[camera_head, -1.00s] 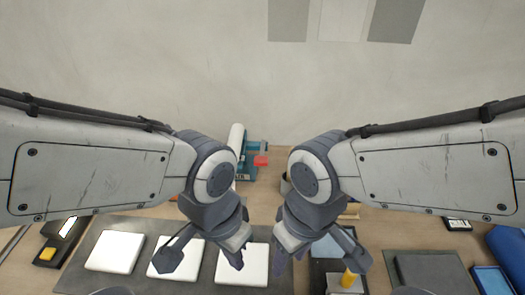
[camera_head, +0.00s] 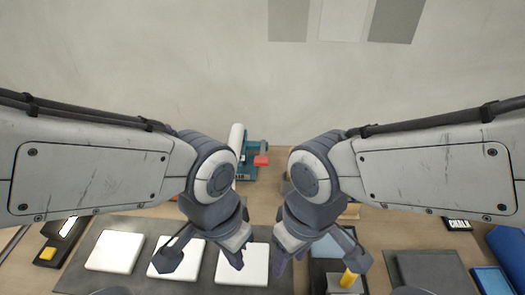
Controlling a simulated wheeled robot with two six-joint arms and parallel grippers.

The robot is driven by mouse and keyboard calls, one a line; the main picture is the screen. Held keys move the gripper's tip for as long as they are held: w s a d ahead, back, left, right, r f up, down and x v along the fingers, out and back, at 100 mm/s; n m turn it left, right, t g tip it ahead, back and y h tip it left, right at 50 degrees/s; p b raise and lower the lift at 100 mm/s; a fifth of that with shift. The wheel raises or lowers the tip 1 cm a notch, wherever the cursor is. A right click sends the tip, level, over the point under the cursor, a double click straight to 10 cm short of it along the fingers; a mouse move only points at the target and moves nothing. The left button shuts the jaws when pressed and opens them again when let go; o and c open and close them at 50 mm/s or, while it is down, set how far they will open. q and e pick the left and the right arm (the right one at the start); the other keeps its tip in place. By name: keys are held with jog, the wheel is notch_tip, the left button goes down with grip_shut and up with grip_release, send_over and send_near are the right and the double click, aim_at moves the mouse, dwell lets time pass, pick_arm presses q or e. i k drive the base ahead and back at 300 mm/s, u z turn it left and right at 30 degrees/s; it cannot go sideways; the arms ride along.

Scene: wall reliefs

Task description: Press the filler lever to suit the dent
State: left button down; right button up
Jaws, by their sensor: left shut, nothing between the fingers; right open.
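A teal device (camera_head: 247,173) with a white cylinder (camera_head: 237,138) and a red lever tab (camera_head: 261,160) stands at the back of the table, close to the wall. It looks like the filler dispenser; my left wrist covers part of it. Three white square panels lie in a row on a dark mat, one of them the right panel (camera_head: 243,264). No dent can be made out on them. My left gripper (camera_head: 236,260) is shut and empty over the right panel.
A dark tray with a yellow-handled tool (camera_head: 348,278) lies right of centre. A grey block (camera_head: 431,270) and a blue item (camera_head: 507,250) are further right. A black device with a yellow button (camera_head: 47,254) is at the left. Grey samples (camera_head: 396,20) hang on the wall.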

aim_at(261, 160)
jog(key=k, duration=1.25)
jog(key=z, duration=0.95)
jog(key=i, duration=1.45)
jog(key=u, duration=0.4)
